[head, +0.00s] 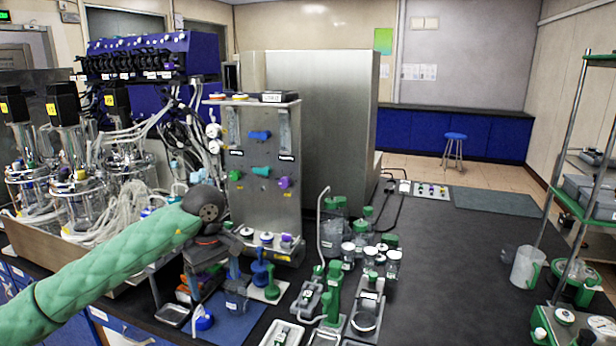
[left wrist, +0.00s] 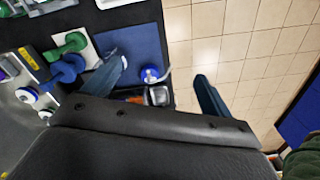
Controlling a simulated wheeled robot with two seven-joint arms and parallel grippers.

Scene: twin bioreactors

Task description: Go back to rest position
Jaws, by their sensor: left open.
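My left arm, in a green quilted sleeve, comes in from the left in the head view. My left gripper (head: 212,280) points down over the front-left edge of the bench, beside the steel panel stand (head: 262,215). Its two dark blue fingers are apart, and I see nothing held between them. In the left wrist view the spread fingers (left wrist: 160,72) show with a blue-and-white capped item (left wrist: 150,74) beyond them, on or beside a blue mat (left wrist: 130,45). My right gripper is in neither view.
Glass bioreactors (head: 75,180) with tubing crowd the left. Green and blue fittings, small bottles (head: 370,256) and metal trays (head: 367,310) stand close right of the gripper. The dark bench (head: 450,260) is largely clear farther right, before a wire rack (head: 570,190).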

